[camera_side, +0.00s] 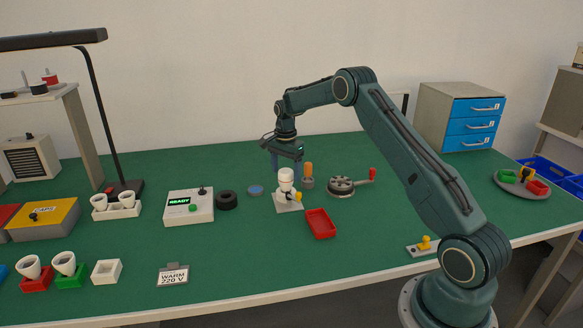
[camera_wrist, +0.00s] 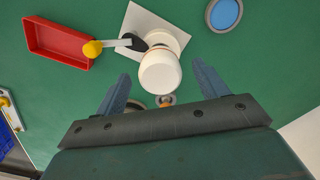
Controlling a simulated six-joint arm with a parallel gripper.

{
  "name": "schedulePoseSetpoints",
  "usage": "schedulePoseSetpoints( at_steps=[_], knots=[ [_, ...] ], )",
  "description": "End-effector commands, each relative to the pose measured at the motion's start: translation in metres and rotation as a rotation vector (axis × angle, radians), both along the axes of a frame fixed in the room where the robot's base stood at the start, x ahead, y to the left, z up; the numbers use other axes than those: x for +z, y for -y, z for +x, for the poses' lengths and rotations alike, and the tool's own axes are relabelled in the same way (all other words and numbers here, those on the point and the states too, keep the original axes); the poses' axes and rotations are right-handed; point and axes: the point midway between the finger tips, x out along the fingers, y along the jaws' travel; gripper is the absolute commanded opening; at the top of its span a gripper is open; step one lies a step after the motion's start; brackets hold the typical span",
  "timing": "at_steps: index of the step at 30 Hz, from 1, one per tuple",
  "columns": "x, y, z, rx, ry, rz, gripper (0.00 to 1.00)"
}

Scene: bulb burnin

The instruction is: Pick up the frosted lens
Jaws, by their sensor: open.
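A white rounded piece (camera_side: 286,175), which looks like the frosted lens, stands upright on a small pale plate (camera_side: 289,207) with a yellow-knobbed lever clamp (camera_side: 298,196). In the wrist view the white piece (camera_wrist: 158,72) shows from above, ahead of and roughly centred between my fingers. The lever with its yellow knob (camera_wrist: 92,48) points left there. My gripper (camera_side: 286,168) is open and empty, pointing down just behind and above the white piece. In the wrist view both fingers (camera_wrist: 161,75) are spread apart. I cannot tell the exact gap between fingers and piece.
A red tray (camera_side: 320,224) lies right of the plate. An orange-topped tool (camera_side: 308,173) and a round grey fixture with a red-knobbed handle (camera_side: 341,187) stand close behind. A blue disc (camera_side: 256,190), black ring (camera_side: 227,200) and READY box (camera_side: 188,207) are left.

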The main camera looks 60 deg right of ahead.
Motion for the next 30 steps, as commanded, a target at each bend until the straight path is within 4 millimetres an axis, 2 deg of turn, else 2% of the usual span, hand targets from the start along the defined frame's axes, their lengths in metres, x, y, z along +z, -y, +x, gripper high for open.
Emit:
schedulePoseSetpoints(
  at_steps=[17,24,30],
  knots=[
    [-0.0045,-0.0002,0.0000,0.000,0.000,0.000,0.72],
    [-0.0044,-0.0002,0.0000,0.000,0.000,0.000,0.27],
    [-0.0044,-0.0002,0.0000,0.000,0.000,0.000,0.25]
  ],
)
